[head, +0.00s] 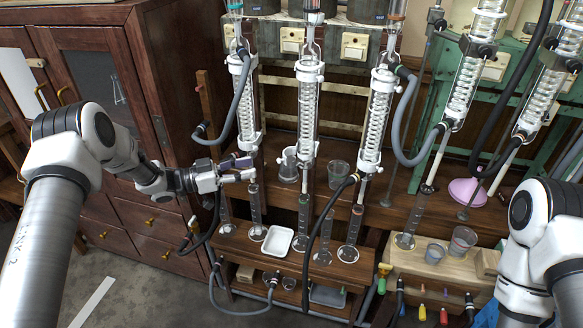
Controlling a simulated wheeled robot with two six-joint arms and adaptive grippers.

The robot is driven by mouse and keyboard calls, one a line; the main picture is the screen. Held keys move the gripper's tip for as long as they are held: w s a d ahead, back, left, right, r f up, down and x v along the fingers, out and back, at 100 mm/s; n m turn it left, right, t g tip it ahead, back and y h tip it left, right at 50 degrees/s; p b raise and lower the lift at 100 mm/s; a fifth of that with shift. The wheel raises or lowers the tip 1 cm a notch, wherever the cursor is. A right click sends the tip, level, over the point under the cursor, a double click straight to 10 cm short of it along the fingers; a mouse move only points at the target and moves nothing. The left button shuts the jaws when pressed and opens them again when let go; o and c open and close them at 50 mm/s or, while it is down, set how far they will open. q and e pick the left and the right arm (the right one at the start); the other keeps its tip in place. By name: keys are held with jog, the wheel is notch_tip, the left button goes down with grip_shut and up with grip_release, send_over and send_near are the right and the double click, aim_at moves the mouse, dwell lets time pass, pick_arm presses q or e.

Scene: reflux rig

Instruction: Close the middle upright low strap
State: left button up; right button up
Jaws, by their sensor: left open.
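Three upright glass condensers with coils stand in a row. The middle one (307,110) has a white upper collar (309,70) and a white low strap (306,154) around its bottom end. Whether that low strap is open or closed is too small to tell. My left gripper (249,168) points right, its fingers apart with no object visible between them. It is just below the low end of the left upright condenser (246,105), to the left of the middle low strap and apart from it. My right arm shows at the lower right, its gripper out of view.
The right upright condenser (376,115) and tilted condensers (465,80) stand to the right, with grey and black hoses hanging between. Glass cylinders, a white tray (278,241) and a beaker (338,174) crowd the wooden shelves below. A wooden cabinet (165,80) stands behind my left arm.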

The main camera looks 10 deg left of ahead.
pick_arm(q)
jog(key=p+x, duration=0.1)
jog(key=x, duration=0.7)
jog(key=shift+s+d+r, duration=0.15)
jog(key=shift+s+r, duration=0.2)
jog(key=shift+r, duration=0.1)
grip_shut()
